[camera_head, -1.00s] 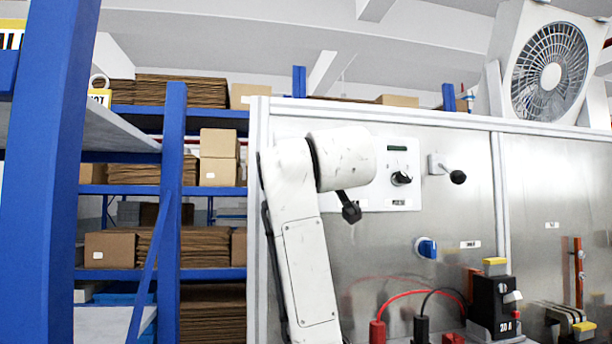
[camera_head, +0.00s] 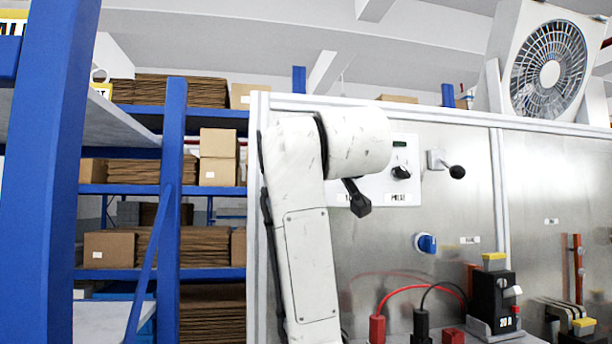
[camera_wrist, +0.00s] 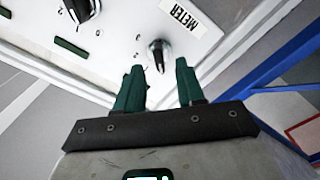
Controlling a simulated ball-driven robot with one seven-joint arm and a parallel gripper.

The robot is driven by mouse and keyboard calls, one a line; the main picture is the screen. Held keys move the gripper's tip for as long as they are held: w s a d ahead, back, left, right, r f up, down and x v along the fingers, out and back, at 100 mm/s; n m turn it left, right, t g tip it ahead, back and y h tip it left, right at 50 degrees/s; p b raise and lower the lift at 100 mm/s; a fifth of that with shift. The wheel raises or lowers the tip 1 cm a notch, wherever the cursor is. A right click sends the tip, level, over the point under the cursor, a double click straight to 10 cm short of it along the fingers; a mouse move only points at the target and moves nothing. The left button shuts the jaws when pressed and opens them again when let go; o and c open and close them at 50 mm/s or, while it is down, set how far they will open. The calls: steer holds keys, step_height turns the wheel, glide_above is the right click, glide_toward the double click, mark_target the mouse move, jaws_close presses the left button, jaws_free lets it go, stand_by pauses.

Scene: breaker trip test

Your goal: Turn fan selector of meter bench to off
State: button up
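The meter bench (camera_head: 470,205) is a metal panel with a white control plate (camera_head: 408,160). A blue rotary knob (camera_head: 426,243) sits lower on the panel beside a small label too blurred to read; I cannot tell for sure whether it is the fan selector. The plate has a black knob (camera_head: 401,172) above a label reading PULSE. In the wrist view my gripper (camera_wrist: 158,80) is open and empty, its green fingers pointing at the plate. A dark knob (camera_wrist: 158,54) by a METER label lies just beyond the fingertips, apart from them.
A white fan (camera_head: 550,70) stands on top of the bench. A black-tipped lever (camera_head: 455,171) sticks out right of the plate. Red and black leads (camera_head: 408,289) and a black breaker (camera_head: 494,298) are below. Blue shelving (camera_head: 172,210) with boxes stands left.

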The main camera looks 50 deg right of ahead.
steer(key=b+v, duration=0.1)
steer(key=v, duration=0.6)
steer(key=shift+b, duration=0.3)
steer(key=shift+w, duration=0.1)
